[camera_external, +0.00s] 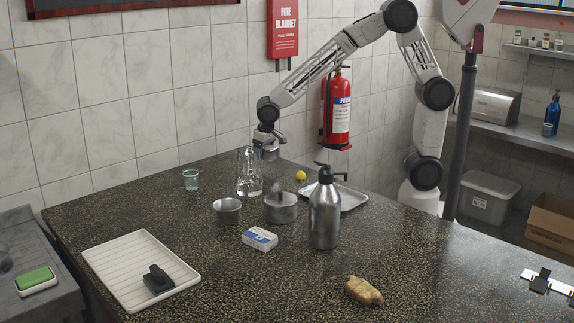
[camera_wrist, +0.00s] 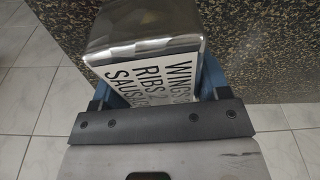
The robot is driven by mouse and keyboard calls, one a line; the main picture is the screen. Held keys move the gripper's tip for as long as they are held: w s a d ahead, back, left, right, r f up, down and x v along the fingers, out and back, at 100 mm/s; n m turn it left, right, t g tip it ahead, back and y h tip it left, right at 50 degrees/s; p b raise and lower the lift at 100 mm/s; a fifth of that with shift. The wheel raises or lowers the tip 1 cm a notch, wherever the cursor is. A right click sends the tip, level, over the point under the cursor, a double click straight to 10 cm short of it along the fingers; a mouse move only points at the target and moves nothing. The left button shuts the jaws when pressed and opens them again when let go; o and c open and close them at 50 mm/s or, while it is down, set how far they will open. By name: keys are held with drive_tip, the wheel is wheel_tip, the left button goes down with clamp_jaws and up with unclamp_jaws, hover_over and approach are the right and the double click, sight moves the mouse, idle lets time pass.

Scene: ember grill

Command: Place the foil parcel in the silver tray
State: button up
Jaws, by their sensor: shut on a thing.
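My gripper (camera_external: 269,150) is above the far side of the dark speckled counter, just above and right of a tall clear jug. In the wrist view, my gripper (camera_wrist: 155,88) has blue fingers shut on a shiny grey thing (camera_wrist: 140,30) with a white face printed "WINGS", "RIBS". I cannot tell for certain that this thing is the foil parcel; my gripper hides most of it in the external view. The silver tray (camera_external: 354,199) lies flat on the counter, right of my gripper, partly hidden behind a steel pump bottle. Its visible part looks empty.
The clear jug (camera_external: 249,178), a metal bowl (camera_external: 227,211), a lidded pot (camera_external: 280,212) and the pump bottle (camera_external: 325,215) stand close together. A yellow ball (camera_external: 300,175) is near the tray. A white ribbed tray (camera_external: 120,262) lies left.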

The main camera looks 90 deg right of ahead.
drive_tip(key=s+a+r+n, duration=0.2)
drive_tip(key=s+a, duration=0.7)
drive_tip(key=s+a+n, duration=0.2)
drive_tip(key=s+a, duration=0.3)
drive_tip(key=s, duration=1)
drive_tip(key=s+a+f+n+y, duration=0.1)
drive_tip(key=s+a, duration=0.4)
drive_tip(key=s, duration=1)
drive_tip(key=shift+s+f+n, duration=0.2)
drive_tip(key=shift+s+n, duration=0.2)
drive_tip(key=shift+n, duration=0.3)
drive_tip(key=shift+w, duration=0.1)
hover_over(350, 199)
drive_tip(key=w+d, duration=0.1)
drive_tip(key=w, duration=0.5)
drive_tip(key=shift+w+d+f, duration=0.15)
drive_tip(key=shift+d+f, duration=0.05)
drive_tip(key=shift+f, duration=0.55)
drive_tip(key=shift+f, duration=0.1)
drive_tip(key=shift+f, duration=1.65)
drive_tip(key=shift+f, duration=0.15)
